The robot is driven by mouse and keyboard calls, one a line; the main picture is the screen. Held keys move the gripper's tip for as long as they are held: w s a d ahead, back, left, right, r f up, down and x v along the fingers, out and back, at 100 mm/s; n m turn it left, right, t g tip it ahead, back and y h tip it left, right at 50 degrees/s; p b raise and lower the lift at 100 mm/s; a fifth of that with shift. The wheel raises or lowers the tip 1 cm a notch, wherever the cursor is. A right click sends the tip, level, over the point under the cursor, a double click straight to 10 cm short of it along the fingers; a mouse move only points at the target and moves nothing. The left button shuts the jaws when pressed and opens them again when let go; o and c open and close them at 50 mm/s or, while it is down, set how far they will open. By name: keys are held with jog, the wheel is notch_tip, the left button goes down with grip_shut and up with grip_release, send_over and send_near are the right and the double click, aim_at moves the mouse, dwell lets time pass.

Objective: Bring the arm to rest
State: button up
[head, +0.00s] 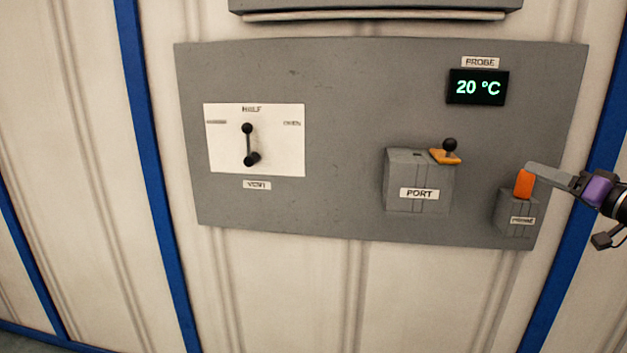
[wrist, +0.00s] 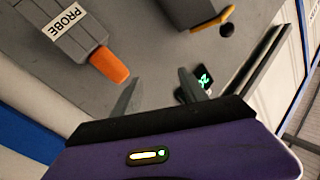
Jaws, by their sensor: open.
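My gripper (head: 535,169) is at the right edge of the head view, by the probe holder (head: 516,212). In the wrist view my gripper (wrist: 158,86) has its two grey fingers apart with nothing between them. The orange probe handle (head: 524,184) stands up out of the grey box labelled PROBE. In the wrist view the orange handle (wrist: 108,65) lies to the left of both fingers, outside the jaws. In the head view a finger overlaps the top of the handle; whether they touch I cannot tell.
The grey panel (head: 330,190) carries a lever (head: 249,145) pointing up at HALF, a PORT box (head: 418,178) with an orange flap and black knob (head: 450,145), and a display (head: 478,88) reading 20 °C. A grey ledge (head: 375,8) juts out above.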

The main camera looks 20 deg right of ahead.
notch_tip(320, 180, down, 15)
jog(key=s+a+m+g+h, duration=0.1)
jog(key=s+a+m+h, duration=0.1)
jog(key=m+h, duration=0.35)
jog(key=s+a+f+g+h, duration=0.1)
jog(key=s+a+f+h, duration=0.3)
jog(key=s+a+f, duration=0.35)
jog(key=s+a+f+n+y, duration=0.2)
jog(key=s+a+n, duration=0.1)
jog(key=s+a, duration=0.8)
jog(key=s+a+f+n+g+y, duration=0.1)
jog(key=s+a+f+n+y, duration=0.2)
jog(key=s+a, duration=0.9)
jog(key=s+a+f+n+y, duration=0.2)
jog(key=s+a+f+n, duration=0.1)
jog(key=s+a, duration=0.9)
jog(key=shift+f+g, duration=0.2)
jog(key=shift+g, duration=0.1)
jog(key=shift+s+n+y, duration=0.1)
jog(key=shift+n+y, duration=0.15)
